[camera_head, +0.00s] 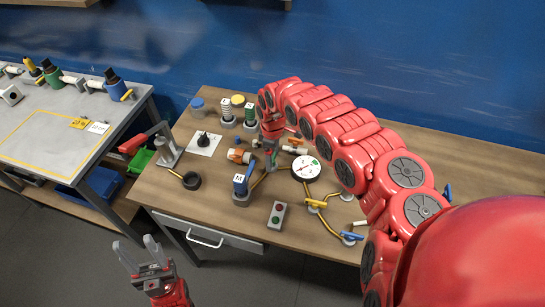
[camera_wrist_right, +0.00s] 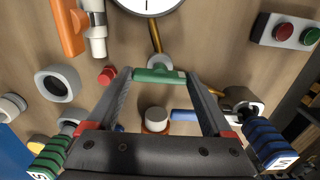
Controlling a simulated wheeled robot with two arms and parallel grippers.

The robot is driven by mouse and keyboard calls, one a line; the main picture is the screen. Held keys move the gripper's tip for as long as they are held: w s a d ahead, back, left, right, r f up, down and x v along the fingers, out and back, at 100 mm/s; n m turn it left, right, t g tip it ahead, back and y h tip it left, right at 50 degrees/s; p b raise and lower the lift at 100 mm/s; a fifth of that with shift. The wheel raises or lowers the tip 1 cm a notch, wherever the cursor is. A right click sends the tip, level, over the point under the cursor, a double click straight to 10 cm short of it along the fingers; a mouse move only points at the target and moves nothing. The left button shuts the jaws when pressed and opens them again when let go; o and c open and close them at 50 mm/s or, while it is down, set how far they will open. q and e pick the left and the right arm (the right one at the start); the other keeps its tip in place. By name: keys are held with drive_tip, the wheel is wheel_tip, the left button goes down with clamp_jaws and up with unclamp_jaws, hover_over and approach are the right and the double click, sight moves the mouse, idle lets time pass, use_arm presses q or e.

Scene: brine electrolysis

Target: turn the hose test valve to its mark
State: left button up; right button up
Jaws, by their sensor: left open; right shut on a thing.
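My right gripper (camera_head: 271,158) reaches down among the fittings on the wooden bench. In the right wrist view its two fingers (camera_wrist_right: 159,74) are closed on the ends of a green valve handle (camera_wrist_right: 160,76). I take this handle to be the hose test valve; no label or mark is readable. A grey round fitting sits at the handle, with a yellow hose (camera_wrist_right: 155,36) running towards the gauge. In the head view the gripper mostly hides the handle. My left gripper (camera_head: 136,249) is open and empty, in front of the bench and over the floor.
A round white gauge (camera_head: 306,167) lies close right of my right gripper. A block marked M (camera_head: 241,183), an orange fitting (camera_head: 240,156) and a button box (camera_head: 277,214) are nearby. A blue-handled valve (camera_head: 351,236) is near the front edge. A grey table (camera_head: 40,165) stands left.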

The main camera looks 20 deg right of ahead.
sight(273, 158)
idle(0.4)
drive_tip(key=o, duration=1.1)
drive_tip(key=shift+o, duration=0.2)
drive_tip(key=shift+w+r, duration=0.1)
drive_tip(key=shift+r, duration=0.45)
wheel_tip(273, 158, up, 16)
drive_tip(key=b, duration=0.4)
drive_tip(key=shift+r, duration=0.2)
drive_tip(key=shift+s+f, duration=0.1)
drive_tip(key=shift+s, duration=0.1)
